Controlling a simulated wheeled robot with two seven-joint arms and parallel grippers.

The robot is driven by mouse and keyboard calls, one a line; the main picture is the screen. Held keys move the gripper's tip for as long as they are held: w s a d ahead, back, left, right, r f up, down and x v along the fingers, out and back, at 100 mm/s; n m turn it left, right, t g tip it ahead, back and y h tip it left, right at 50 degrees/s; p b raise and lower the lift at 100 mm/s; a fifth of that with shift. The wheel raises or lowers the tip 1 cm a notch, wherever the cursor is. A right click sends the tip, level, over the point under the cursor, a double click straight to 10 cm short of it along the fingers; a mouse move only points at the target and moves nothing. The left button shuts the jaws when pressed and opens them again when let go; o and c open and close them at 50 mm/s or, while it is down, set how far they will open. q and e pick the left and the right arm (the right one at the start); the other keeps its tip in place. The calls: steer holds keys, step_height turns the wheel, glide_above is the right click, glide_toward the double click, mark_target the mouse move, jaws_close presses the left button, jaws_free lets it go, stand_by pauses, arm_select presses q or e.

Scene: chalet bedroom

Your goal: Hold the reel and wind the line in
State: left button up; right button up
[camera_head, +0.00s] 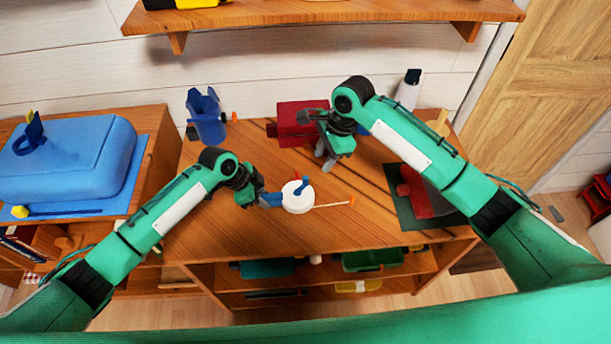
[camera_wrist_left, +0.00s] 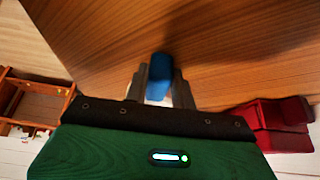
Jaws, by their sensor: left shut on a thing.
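The reel (camera_head: 297,198) is a white round spool with a small red tip and a blue crank knob (camera_head: 307,181) on its top. A thin pale line (camera_head: 333,205) runs right from it to a small orange end (camera_head: 352,202). My left gripper (camera_head: 265,200) is shut on the reel's blue handle (camera_head: 274,201), which sticks out to the left. The left wrist view shows the handle (camera_wrist_left: 158,78) between the fingers. My right gripper (camera_head: 325,160) is apart from the reel, above and right of it. Its fingers are too small to tell open from shut.
A red box (camera_head: 295,122) stands at the back of the wooden table (camera_head: 230,235), with a blue container (camera_head: 206,118) to its left. A red object (camera_head: 428,192) lies on a dark green mat (camera_head: 400,208) at the right. The front of the tabletop is clear.

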mark_target(307, 177)
steer(key=a+f, duration=0.1)
steer(key=f, duration=0.1)
steer(key=a+f+m, duration=0.1)
steer(key=f, duration=0.2)
steer(key=a+f+m, duration=0.1)
steer(key=a+f, duration=0.1)
steer(key=f, duration=0.1)
steer(key=shift+w+f, duration=0.2)
steer(key=shift+w, duration=0.05)
stand_by(0.4)
steer(key=shift+a, duration=0.1)
steer(key=c, duration=0.7)
